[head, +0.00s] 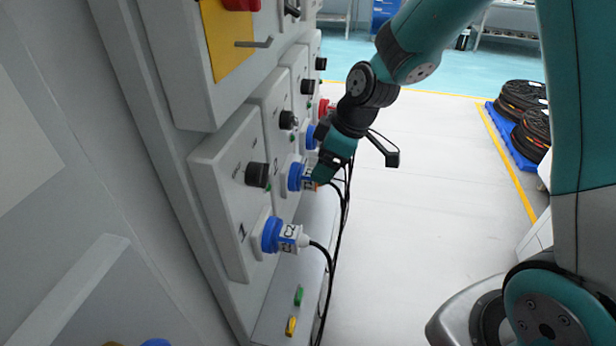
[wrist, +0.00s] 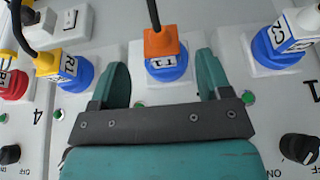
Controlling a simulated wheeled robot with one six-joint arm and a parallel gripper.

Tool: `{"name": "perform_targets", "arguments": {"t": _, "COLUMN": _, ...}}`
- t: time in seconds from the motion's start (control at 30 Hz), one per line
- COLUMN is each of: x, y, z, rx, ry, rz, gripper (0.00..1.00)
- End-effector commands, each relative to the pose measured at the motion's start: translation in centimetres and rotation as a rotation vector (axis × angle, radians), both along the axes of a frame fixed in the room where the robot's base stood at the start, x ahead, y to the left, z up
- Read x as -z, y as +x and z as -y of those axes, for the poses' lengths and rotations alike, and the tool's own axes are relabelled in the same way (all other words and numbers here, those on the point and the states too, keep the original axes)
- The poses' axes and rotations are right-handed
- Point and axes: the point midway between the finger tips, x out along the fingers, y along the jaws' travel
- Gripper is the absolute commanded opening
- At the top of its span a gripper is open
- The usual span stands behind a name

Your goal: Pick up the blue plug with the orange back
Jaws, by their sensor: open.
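The blue plug with the orange back (wrist: 163,62) sits in a wall socket in the upper middle of the wrist view, with a dark cable running up from its back. In the head view its blue part (head: 294,176) shows beside my gripper, which hides part of it. My gripper (wrist: 163,72) is open, with one teal finger on each side of the plug and a visible gap on both sides. In the head view my gripper (head: 329,166) is close to the panel at this plug.
A blue plug with a white back (wrist: 280,45) is on the right, also in the head view (head: 272,235). A blue plug with a yellow back (wrist: 72,72) and a red plug (wrist: 12,85) are on the left. A black knob (wrist: 298,148) is lower right. Cables hang by the panel.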

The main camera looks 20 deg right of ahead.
Motion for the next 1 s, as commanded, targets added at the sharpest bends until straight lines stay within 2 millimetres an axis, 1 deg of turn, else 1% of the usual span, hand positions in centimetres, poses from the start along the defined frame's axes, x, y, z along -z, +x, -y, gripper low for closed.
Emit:
{"name": "perform_targets", "arguments": {"t": 0.3, "x": 3.9, "y": 0.8, "z": -1.7, "rx": -0.002, "ry": 0.0, "rz": -0.006, "gripper": 0.71}}
{"name": "perform_targets", "arguments": {"t": 0.4, "x": 4.4, "y": 1.0, "z": -1.8, "rx": -0.001, "ry": 0.0, "rz": -0.002, "gripper": 0.71}}
{"name": "perform_targets", "arguments": {"t": 0.6, "x": 4.4, "y": 1.0, "z": -1.8, "rx": 0.0, "ry": 0.0, "rz": -0.001, "gripper": 0.71}}
{"name": "perform_targets", "arguments": {"t": 0.67, "x": 4.4, "y": 1.0, "z": -1.8, "rx": 0.0, "ry": 0.0, "rz": -0.001, "gripper": 0.57}}
{"name": "perform_targets", "arguments": {"t": 0.7, "x": 4.4, "y": 1.0, "z": -1.8, "rx": 0.0, "ry": 0.0, "rz": -0.001, "gripper": 0.48}}
{"name": "perform_targets", "arguments": {"t": 0.77, "x": 4.4, "y": 1.0, "z": -1.8, "rx": 0.0, "ry": 0.0, "rz": -0.001, "gripper": 0.34}}
{"name": "perform_targets", "arguments": {"t": 0.8, "x": 4.4, "y": 1.0, "z": -1.8, "rx": 0.0, "ry": 0.0, "rz": -0.001, "gripper": 0.25}}
{"name": "perform_targets", "arguments": {"t": 0.83, "x": 4.4, "y": 1.0, "z": -1.8, "rx": 0.001, "ry": 0.0, "rz": -0.002, "gripper": 0.18}}
{"name": "perform_targets", "arguments": {"t": 0.87, "x": 4.4, "y": 1.0, "z": -1.8, "rx": 0.001, "ry": 0.0, "rz": -0.002, "gripper": 0.15}}
{"name": "perform_targets", "arguments": {"t": 1.0, "x": 4.4, "y": 1.0, "z": -1.8, "rx": 0.0, "ry": 0.001, "rz": -0.001, "gripper": 0.15}}
